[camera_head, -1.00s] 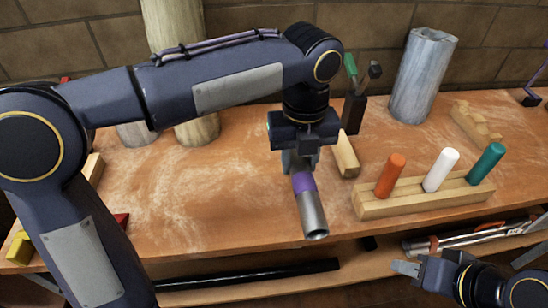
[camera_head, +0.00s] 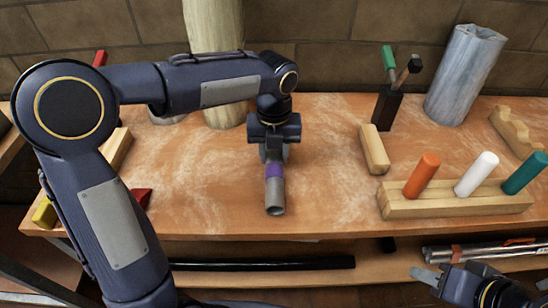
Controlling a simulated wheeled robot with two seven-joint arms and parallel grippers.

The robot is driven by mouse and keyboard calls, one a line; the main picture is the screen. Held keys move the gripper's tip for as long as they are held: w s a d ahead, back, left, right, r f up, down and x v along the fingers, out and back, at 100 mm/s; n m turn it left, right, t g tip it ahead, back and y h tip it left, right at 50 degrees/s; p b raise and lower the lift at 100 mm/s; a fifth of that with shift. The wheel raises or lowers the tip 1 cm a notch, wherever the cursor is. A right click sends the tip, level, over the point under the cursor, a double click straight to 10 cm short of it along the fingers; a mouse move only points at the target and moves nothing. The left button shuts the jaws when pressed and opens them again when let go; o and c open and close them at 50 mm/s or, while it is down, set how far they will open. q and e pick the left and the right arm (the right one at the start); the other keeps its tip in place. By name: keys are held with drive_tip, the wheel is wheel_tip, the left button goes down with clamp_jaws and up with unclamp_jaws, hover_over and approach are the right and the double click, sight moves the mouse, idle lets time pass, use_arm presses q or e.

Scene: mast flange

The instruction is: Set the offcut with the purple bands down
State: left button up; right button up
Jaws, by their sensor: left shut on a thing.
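The offcut with the purple bands (camera_head: 274,197) is a short grey metal tube with an open end facing me. One purple band shows just below the jaws; the far part is hidden by the gripper. My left gripper (camera_head: 274,158) is shut on it, over the front middle of the wooden bench (camera_head: 325,190). I cannot tell whether the tube touches the bench top. My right gripper (camera_head: 430,277) is at the lower right, in front of the bench and away from the offcut; its jaw opening is not clear.
A wooden rack (camera_head: 455,200) holds orange, white and teal pegs at the right. A wooden block (camera_head: 374,150), a black tool holder (camera_head: 387,107) and a grey cylinder (camera_head: 463,75) stand behind it. A black rod (camera_head: 262,263) lies on the lower shelf.

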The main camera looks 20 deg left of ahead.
use_arm(q)
drive_tip(key=shift+f, duration=0.8)
drive_tip(key=shift+f, duration=0.1)
drive_tip(key=o, duration=1.1)
